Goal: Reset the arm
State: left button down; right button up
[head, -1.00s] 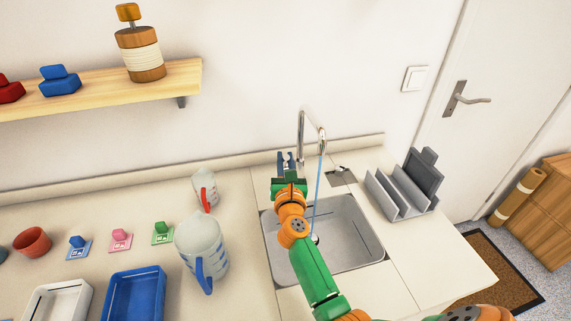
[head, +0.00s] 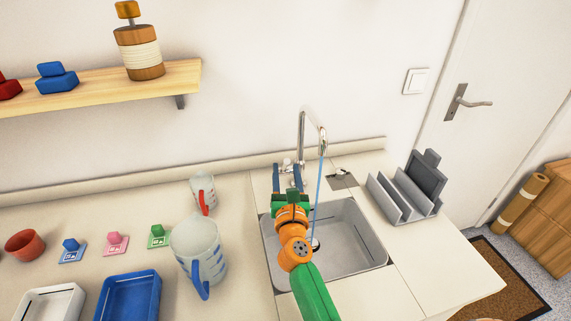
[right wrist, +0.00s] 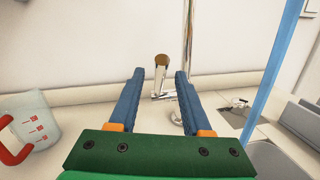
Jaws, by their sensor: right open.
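My right gripper (head: 288,181) is open and empty, in front of the tap at the back edge of the sink. In the right wrist view its two blue fingers (right wrist: 160,78) stand apart, with the tap's lever (right wrist: 161,72) showing beyond and between them, clear of both. The chrome tap (head: 302,138) is upright with a curved spout. A thin blue stream of water (head: 318,185) falls from it into the grey sink (head: 350,255). My right arm reaches over the sink's left part and hides some of it. My left gripper is not in view.
A large measuring jug (head: 198,245) and a smaller jug (head: 203,190) stand left of the sink. A grey rack (head: 405,198) stands to its right. Blue (head: 130,298) and white (head: 48,304) trays lie at front left. A wooden shelf (head: 110,88) hangs above.

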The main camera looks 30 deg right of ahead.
jog(key=v, duration=0.4)
jog(key=shift+s, duration=0.1)
jog(key=shift+r, duration=0.1)
